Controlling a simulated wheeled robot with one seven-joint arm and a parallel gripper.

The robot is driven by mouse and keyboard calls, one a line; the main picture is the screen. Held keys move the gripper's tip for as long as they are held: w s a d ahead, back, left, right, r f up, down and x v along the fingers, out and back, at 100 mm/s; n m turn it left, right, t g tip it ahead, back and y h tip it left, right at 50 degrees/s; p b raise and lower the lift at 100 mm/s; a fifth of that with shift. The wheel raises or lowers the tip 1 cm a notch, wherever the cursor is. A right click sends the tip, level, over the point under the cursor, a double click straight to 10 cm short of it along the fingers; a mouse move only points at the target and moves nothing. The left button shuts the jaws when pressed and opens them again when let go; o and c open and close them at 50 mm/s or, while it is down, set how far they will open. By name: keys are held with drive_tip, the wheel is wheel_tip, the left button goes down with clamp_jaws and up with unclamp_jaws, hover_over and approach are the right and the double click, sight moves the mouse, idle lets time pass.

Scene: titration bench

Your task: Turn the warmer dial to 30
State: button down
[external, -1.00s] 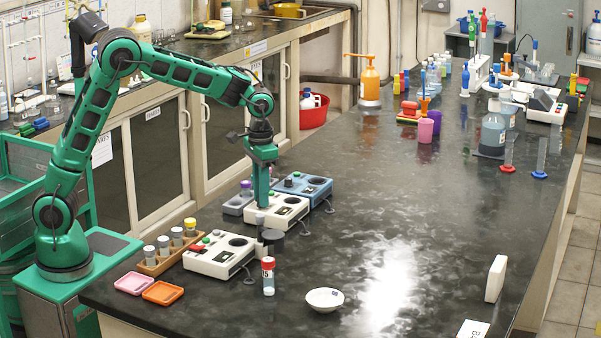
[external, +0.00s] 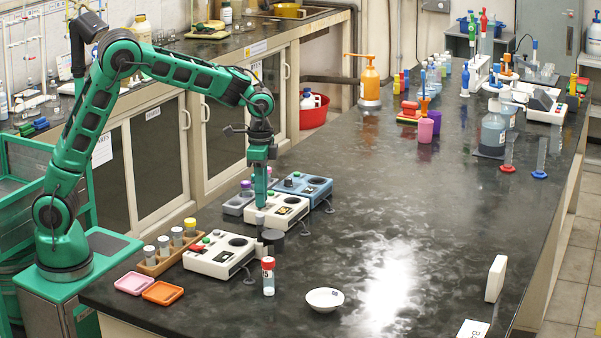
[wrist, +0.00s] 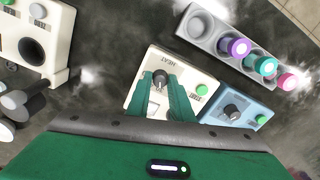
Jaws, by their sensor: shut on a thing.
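The cream warmer (external: 268,224) stands on the dark bench in front of my arm. In the wrist view the warmer (wrist: 203,75) shows the word HEAT, a green button and a dark dial (wrist: 160,77). My gripper (external: 261,204) points straight down over the warmer's near left part. In the wrist view its two green fingers (wrist: 163,88) are shut on the dial, one on each side. The dial's pointer and the scale marks cannot be read, as the fingers cover part of them.
A blue device (external: 303,187) stands close behind the warmer, and another cream device (external: 218,262) in front. A grey rack (wrist: 214,44) with coloured caps is close by. A red-capped bottle (external: 268,278) and a white dish (external: 324,299) stand nearby. The bench's middle is clear.

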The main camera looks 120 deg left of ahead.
drive_tip(key=shift+w+r, duration=0.1)
drive_tip(key=shift+w, duration=0.05)
drive_tip(key=c, duration=1.6)
unclamp_jaws()
wheel_tip(320, 180, up, 11)
drive_tip(key=shift+f, duration=0.15)
drive_tip(key=shift+d, duration=0.15)
